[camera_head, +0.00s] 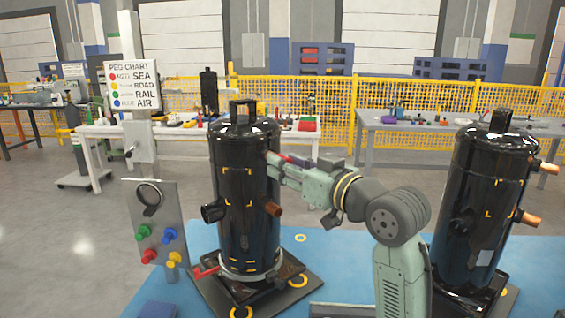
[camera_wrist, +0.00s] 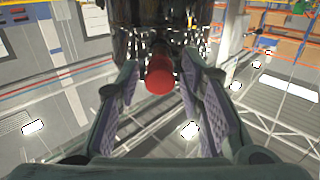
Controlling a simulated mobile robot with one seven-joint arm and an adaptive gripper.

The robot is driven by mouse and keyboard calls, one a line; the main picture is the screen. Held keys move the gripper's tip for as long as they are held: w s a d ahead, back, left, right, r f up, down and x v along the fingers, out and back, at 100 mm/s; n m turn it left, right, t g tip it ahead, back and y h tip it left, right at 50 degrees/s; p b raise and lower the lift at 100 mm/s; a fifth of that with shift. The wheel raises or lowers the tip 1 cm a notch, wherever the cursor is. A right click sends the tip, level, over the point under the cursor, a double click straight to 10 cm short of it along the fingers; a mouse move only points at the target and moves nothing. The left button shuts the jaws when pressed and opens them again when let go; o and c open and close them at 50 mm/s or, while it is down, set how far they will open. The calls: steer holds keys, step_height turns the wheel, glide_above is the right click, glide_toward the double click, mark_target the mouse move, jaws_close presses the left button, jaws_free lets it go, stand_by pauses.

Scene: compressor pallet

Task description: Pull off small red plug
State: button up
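The small red plug (camera_wrist: 159,76) shows in the wrist view as a round red end with a short body, sticking out from the black compressor (camera_wrist: 150,22). My gripper (camera_wrist: 159,78) is open, with one padded finger on each side of the plug and a visible gap on both sides. In the head view the compressor (camera_head: 232,185) stands upright on a dark base plate. My gripper (camera_head: 274,166) is at its upper right side. A bit of red shows by the fingers there, mostly hidden by them.
A panel (camera_head: 158,215) with green, blue, red and yellow pegs stands left of the compressor. A second black compressor (camera_head: 480,200) with copper stubs is at the right. A peg chart (camera_head: 133,86), a white table (camera_head: 180,131) and a yellow fence (camera_head: 380,95) are behind.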

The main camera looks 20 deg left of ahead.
jaws_close()
stand_by(0.4)
steer(key=v, duration=0.6)
stand_by(1.2)
steer(key=shift+d+f, duration=0.1)
stand_by(0.3)
